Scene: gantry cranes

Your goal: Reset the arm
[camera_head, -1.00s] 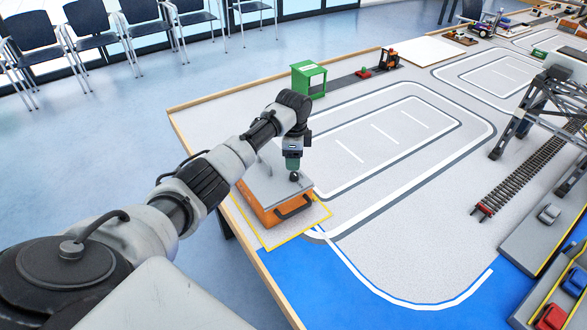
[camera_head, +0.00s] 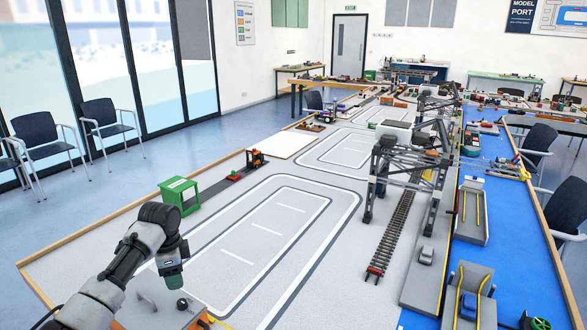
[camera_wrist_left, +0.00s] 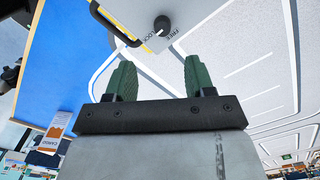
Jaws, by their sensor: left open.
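My left gripper (camera_head: 172,277) is at the lower left of the head view, pointing down over the orange box with a grey lid (camera_head: 150,303). In the left wrist view its two green fingers (camera_wrist_left: 158,75) are spread, with nothing between them. A dark round knob (camera_head: 183,303) stands on the lid. In the left wrist view the knob (camera_wrist_left: 162,24) lies beyond the fingertips, apart from them, beside the words FREE and LOCK. A dark handle (camera_wrist_left: 115,25) shows on the box edge there. The box's lower part is cut off in the head view. My right gripper is not in view.
A gantry crane (camera_head: 410,165) straddles rails (camera_head: 395,230) to the right. The marked grey road area (camera_head: 260,235) between is clear.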

